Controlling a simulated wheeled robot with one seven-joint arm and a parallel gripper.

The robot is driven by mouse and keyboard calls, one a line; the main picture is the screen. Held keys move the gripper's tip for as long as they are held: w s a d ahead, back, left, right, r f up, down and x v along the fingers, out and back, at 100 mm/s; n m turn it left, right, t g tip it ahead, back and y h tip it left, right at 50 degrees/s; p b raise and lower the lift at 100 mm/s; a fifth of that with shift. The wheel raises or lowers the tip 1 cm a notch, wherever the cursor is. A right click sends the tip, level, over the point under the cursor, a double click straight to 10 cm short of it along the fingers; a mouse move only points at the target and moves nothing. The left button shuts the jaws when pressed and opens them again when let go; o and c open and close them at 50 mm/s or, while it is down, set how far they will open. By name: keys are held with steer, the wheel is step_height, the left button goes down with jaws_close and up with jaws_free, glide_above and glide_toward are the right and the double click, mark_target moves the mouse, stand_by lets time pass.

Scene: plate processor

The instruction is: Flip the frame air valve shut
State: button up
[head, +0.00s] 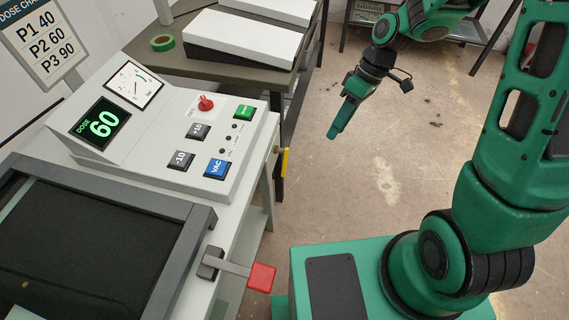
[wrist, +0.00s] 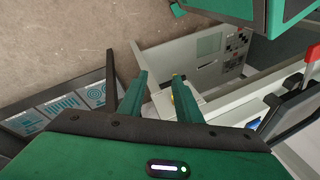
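A yellow lever (head: 284,162), which looks like the air valve handle, sits on the right side of the grey plate processor, below its control panel (head: 225,135). It appears roughly upright in the head view. In the wrist view, a small yellow patch (wrist: 173,98) shows beside the right finger, partly hidden by it. My gripper (head: 334,133) is in the air to the right of the lever and apart from it. In the wrist view its two fingers (wrist: 160,77) are spread with nothing between them.
A red-ended handle (head: 261,277) sticks out at the front right of the dark frame (head: 100,225). The display (head: 101,123) reads DOSE 60. A bench (head: 215,62) with white boxes and green tape stands behind. The floor (head: 390,150) around my gripper is open.

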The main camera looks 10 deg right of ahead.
mark_target(284, 165)
steer(key=a+f+n, duration=0.1)
steer(key=a+f, duration=0.3)
steer(key=s+a+f+n+y, duration=0.1)
steer(key=a+f, duration=0.4)
steer(key=a+f+n+g+y, duration=0.1)
steer(key=a+f, duration=0.4)
steer(key=shift+s+a+n, duration=0.25)
steer(key=shift+s+n, duration=0.05)
steer(key=shift+s, duration=0.05)
steer(key=shift+c, duration=0.3)
jaws_close()
